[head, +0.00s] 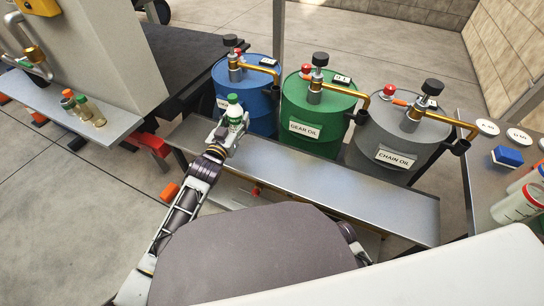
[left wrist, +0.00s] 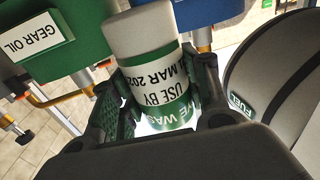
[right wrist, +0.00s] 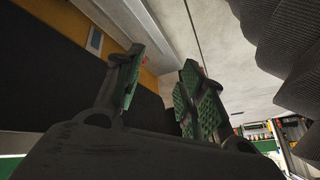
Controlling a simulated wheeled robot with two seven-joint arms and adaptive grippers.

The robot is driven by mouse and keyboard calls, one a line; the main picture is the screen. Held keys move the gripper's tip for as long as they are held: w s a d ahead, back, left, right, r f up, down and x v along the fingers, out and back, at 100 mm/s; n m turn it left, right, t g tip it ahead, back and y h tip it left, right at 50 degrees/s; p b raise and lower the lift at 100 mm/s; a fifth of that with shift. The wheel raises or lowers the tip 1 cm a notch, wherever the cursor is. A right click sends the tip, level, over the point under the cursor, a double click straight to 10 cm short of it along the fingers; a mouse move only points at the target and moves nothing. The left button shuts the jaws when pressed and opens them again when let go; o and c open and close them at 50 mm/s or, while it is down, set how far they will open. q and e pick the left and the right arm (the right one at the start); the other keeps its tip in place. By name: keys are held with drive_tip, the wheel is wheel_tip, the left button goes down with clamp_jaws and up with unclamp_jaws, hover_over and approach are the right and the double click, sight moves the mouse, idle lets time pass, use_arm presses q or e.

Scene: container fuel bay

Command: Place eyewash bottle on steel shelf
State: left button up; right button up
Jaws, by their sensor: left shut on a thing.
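The eyewash bottle (head: 234,109), white with a green cap and green band, is in my left gripper (head: 229,124). It stands roughly upright in the head view, in front of the blue drum, over or beside the left end of a long steel surface (head: 330,185). I cannot tell if it touches that surface. In the left wrist view the bottle (left wrist: 157,75) sits between both fingers, its label partly hidden. My right gripper (right wrist: 155,85) is open and empty in the right wrist view.
Blue (head: 246,90), green (head: 318,112) and grey (head: 400,135) drums with pumps and brass spouts stand behind the long steel surface, which is mostly bare. A table (head: 482,190) at right carries a blue box (head: 507,156) and jars.

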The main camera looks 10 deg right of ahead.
drive_tip(key=shift+f, duration=0.1)
use_arm(q)
drive_tip(key=shift+f+b, duration=1.05)
drive_tip(key=shift+f, duration=1.4)
use_arm(e)
drive_tip(key=f, duration=0.3)
drive_tip(key=shift+a+f+t, duration=0.3)
use_arm(q)
drive_tip(key=shift+f, duration=0.1)
drive_tip(key=shift+f+b, duration=1.35)
drive_tip(key=shift+f, duration=1.05)
use_arm(e)
drive_tip(key=shift+w+a+f+y, duration=0.1)
drive_tip(key=shift+a+f+y, duration=0.1)
drive_tip(key=shift+f, duration=0.35)
drive_tip(key=shift+w+a+f+y, duration=0.1)
drive_tip(key=shift+f+y, duration=0.1)
drive_tip(key=shift+f, duration=0.35)
use_arm(q)
drive_tip(key=shift+f, duration=0.1)
drive_tip(key=o, duration=1.2)
